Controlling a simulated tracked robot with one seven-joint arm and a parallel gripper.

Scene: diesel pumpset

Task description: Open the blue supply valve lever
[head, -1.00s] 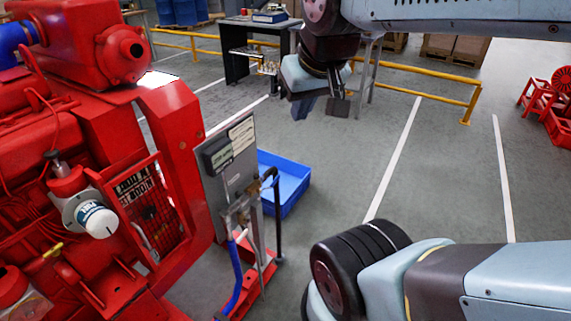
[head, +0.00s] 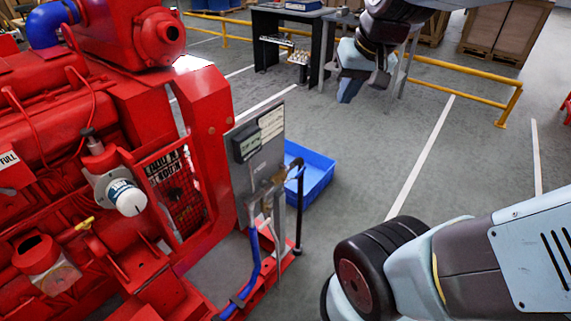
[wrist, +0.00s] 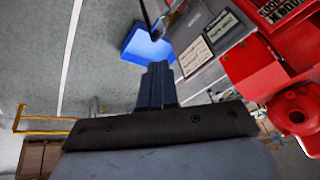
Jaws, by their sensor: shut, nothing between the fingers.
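The pipework (head: 270,190) with a blue hose (head: 254,270) stands beside the grey panel (head: 262,135) at the right end of the red pumpset (head: 60,130). I cannot make out a separate blue lever there; it is too small or hidden. My gripper (head: 364,84) is up in the air, beyond and to the right of the panel, apart from everything. In the wrist view its fingers (wrist: 157,84) are together and empty, with the panel (wrist: 205,45) and part of the pipework (wrist: 170,18) ahead of them.
A blue bin (head: 318,178) lies on the floor behind the panel. A dark workbench (head: 285,35) and a yellow rail (head: 450,88) are farther back. A yellow handle (head: 85,222) sits on the engine side.

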